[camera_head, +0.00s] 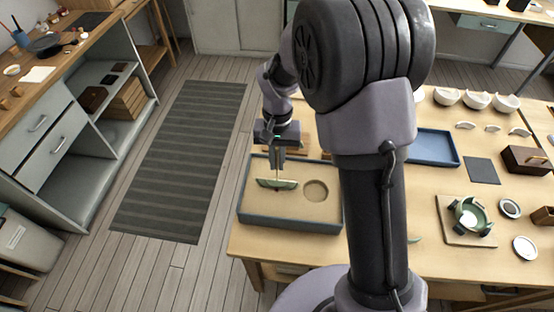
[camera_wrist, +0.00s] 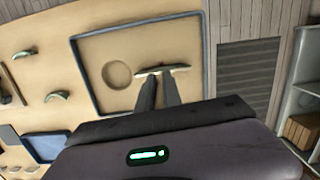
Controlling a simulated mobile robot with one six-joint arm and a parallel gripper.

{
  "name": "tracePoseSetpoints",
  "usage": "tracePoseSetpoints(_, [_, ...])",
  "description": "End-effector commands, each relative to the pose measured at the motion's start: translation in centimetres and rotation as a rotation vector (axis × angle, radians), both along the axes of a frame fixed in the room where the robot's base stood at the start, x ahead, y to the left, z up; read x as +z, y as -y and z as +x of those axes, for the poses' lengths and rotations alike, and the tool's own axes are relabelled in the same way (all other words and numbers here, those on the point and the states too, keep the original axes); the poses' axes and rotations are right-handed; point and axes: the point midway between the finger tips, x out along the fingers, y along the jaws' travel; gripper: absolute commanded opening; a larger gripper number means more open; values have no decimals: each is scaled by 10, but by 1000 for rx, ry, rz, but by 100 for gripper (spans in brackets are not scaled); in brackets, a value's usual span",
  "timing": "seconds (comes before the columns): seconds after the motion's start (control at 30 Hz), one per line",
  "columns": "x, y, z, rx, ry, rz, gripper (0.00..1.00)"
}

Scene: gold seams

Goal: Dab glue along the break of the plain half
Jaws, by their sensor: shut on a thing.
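A pale green curved half (camera_head: 268,184) with a light edge sits in the sand-filled, blue-rimmed tray (camera_head: 290,222). It also shows in the wrist view (camera_wrist: 182,67). My gripper (camera_head: 277,152) is above this half, pointing down, shut on a thin tan stick (camera_head: 277,171). The stick's lower end is at or just above the half's upper edge; I cannot tell whether they touch. In the wrist view my fingers (camera_wrist: 158,85) overlap the half's near side, and the stick is not clear there. I see no glue distinctly.
A round imprint (camera_head: 316,190) is beside the half in the sand. Right of my arm are an empty blue tray (camera_head: 435,147), a dark mat (camera_head: 482,170), white bowls (camera_head: 477,100) and a green bowl in a clamp stand (camera_head: 468,216). My arm hides the table's middle.

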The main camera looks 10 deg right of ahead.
Motion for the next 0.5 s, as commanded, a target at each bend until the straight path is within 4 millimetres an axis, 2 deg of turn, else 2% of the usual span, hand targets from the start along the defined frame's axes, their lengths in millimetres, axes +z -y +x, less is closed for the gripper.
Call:
tracePoseSetpoints(0.33, [5, 0, 0, 0, 0, 0, 0])
tracePoseSetpoints(0.5, [6, -8, 2, 2, 0, 0, 0])
